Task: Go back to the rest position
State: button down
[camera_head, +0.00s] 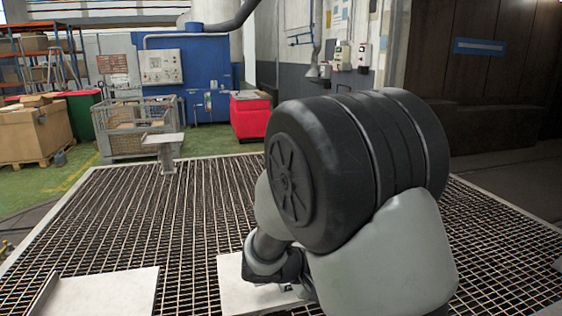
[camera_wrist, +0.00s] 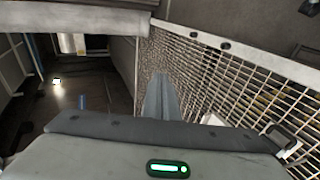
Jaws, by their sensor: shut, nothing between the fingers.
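My gripper (camera_wrist: 161,76) shows in the wrist view as a narrow blue-grey pair of fingers, closed together with nothing between them. Its grey body with a green light fills the bottom of that view. The fingers stand out in front of the metal grating (camera_wrist: 230,75), apart from any object that I can make out. In the head view my arm, with its large black joint, covers the right of centre, and the fingertips cannot be made out there.
A metal grating (camera_head: 205,215) spreads across the front. Pale plates (camera_head: 105,292) lie on it, and a small pale stand (camera_head: 166,145) rises at its far edge. Beyond are a wire crate (camera_head: 135,128), a red bin (camera_head: 250,117), a blue machine (camera_head: 205,85) and cardboard boxes (camera_head: 35,132).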

jog(key=s+d+r+m+g+y, duration=0.1)
jog(key=s+r+m+y, duration=0.15)
jog(key=s, duration=0.45)
jog(key=s+d+r+m+g+y, duration=0.1)
jog(key=s+d+r+g+y, duration=0.15)
jog(key=s, duration=0.35)
jog(key=s+a+r+t+y, duration=0.4)
jog(key=s+a+r+y, duration=0.2)
jog(key=s, duration=0.1)
notch_tip(320, 180, up, 13)
jog(key=p, duration=1.2)
jog(key=shift+s+a+p, duration=0.2)
jog(key=shift+a+p, duration=0.1)
jog(key=shift+p, duration=0.1)
jog(key=shift+f+t, duration=0.15)
jog(key=shift+t, duration=0.1)
